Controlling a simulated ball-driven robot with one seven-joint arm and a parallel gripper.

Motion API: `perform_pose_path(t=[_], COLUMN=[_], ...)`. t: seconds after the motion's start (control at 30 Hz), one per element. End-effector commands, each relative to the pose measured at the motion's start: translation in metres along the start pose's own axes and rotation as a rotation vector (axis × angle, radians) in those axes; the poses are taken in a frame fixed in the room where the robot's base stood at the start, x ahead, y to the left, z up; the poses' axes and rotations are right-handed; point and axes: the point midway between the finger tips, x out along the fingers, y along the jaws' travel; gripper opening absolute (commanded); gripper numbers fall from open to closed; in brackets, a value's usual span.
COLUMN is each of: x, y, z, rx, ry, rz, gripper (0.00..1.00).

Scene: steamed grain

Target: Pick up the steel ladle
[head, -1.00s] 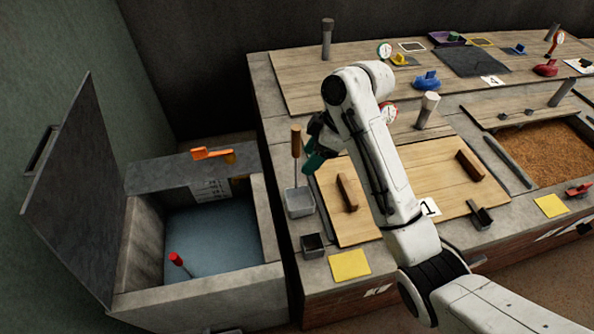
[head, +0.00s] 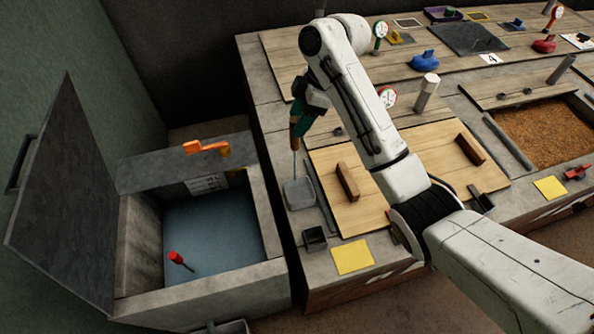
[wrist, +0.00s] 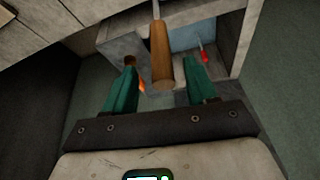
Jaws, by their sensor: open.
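The steel ladle stands upright at the left end of the counter; in the head view its thin shaft (head: 294,165) rises from a grey square vessel (head: 300,194). I cannot tell whether that vessel is its bowl or a holder. My gripper (head: 297,125) is at the handle and mostly hides it there. In the wrist view the wooden handle (wrist: 162,60) lies between the two teal fingers of my gripper (wrist: 162,72), which are open with a gap on each side.
A wooden board (head: 400,185) and small black box (head: 314,238) are nearby.

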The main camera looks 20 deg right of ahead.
Motion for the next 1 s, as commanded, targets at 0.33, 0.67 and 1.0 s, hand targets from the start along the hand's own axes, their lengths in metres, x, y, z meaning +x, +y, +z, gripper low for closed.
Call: perform_pose_path(t=[0.33, 0.67, 1.0], x=[0.044, 0.051, 0.051], y=[-0.002, -0.002, -0.002], z=[-0.001, -0.001, -0.001], rx=[0.000, -0.001, -0.001], ry=[-0.001, 0.000, 0.000], rz=[-0.002, 0.000, 0.000], gripper=[0.57, 0.57, 0.24])
